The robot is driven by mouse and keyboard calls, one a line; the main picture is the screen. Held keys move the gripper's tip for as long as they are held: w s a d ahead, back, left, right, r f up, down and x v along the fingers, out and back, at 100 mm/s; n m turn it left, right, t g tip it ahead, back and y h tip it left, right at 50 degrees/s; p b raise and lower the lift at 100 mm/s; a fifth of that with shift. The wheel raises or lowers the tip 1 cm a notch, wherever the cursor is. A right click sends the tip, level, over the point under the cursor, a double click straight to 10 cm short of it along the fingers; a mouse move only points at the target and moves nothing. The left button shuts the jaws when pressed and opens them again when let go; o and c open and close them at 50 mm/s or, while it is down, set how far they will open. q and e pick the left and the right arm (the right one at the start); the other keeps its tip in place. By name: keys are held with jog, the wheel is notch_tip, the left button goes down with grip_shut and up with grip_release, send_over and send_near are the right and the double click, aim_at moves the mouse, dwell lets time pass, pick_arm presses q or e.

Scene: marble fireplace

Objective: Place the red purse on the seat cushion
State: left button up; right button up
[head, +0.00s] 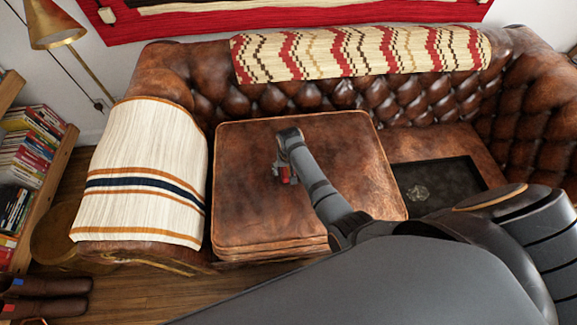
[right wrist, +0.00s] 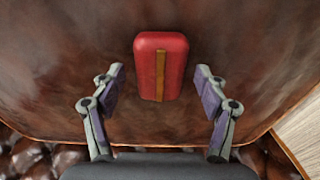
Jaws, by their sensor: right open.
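The red purse (right wrist: 172,66) is a small rounded red block with a gold-brown strip down its front. In the right wrist view it lies on the brown leather seat cushion (right wrist: 60,85), between and a little beyond my open fingers, with a gap on each side. In the head view only a bit of red shows under my right gripper (head: 285,174), which is over the middle of the seat cushion (head: 240,190). The arm and gripper hide most of the purse there. My left gripper is not in view.
A leather sofa backrest (head: 300,100) with a patterned throw (head: 360,52) stands behind the cushion. A striped cloth (head: 145,150) covers the left armrest. A dark tray (head: 440,185) lies on the seat to the right. The cushion around the purse is clear.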

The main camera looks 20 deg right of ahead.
aim_at(289, 174)
notch_tip(289, 174, up, 12)
jog(key=s+p, duration=0.1)
jog(key=p, duration=0.1)
jog(key=shift+s+a, duration=0.2)
dwell(0.3)
